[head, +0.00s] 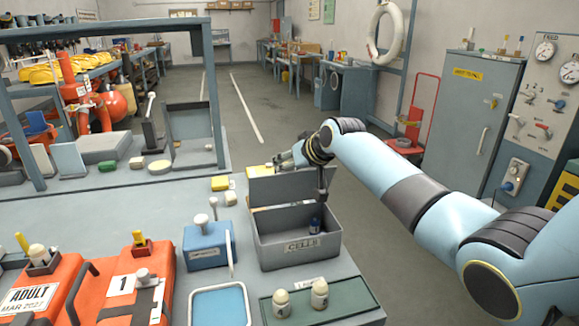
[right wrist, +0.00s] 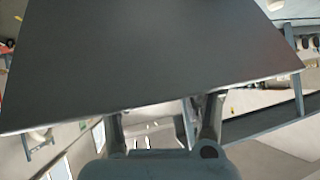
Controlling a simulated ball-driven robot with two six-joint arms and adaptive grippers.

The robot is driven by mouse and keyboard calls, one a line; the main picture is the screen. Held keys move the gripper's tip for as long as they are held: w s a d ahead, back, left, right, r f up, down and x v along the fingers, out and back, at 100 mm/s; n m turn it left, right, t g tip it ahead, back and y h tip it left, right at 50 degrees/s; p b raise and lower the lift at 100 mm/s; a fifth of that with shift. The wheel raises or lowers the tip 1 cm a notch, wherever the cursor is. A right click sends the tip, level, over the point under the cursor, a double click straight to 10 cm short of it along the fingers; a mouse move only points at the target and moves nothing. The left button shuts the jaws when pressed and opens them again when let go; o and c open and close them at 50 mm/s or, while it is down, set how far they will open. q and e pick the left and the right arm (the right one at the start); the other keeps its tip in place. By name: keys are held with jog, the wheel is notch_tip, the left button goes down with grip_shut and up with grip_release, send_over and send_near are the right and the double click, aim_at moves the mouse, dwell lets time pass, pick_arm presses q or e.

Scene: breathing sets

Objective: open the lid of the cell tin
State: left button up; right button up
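The cell tin (head: 297,247) is a grey open-topped box with a "CELLS" label, on the near bench. Its grey lid (head: 275,190) stands raised at the back edge, and a small blue item (head: 315,226) shows inside. My right arm reaches in from the right, and my right gripper (head: 288,159) is at the raised lid's top edge. In the right wrist view a large dark grey panel, which looks like the lid (right wrist: 160,55), fills the upper part. The gripper's fingers (right wrist: 162,120) are spread apart below it, their tips hidden by the panel. My left gripper is not in view.
Left of the tin stand a blue box with a white knob (head: 207,245) and orange cases (head: 125,290). In front is a green tray (head: 345,300) with two cream-capped bottles. A blue-lined tray (head: 220,305) lies beside it. A grey frame (head: 215,100) rises at the back left.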

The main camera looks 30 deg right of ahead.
jog(key=shift+s+a, duration=0.15)
jog(key=shift+a, duration=0.05)
jog(key=v, duration=1.2)
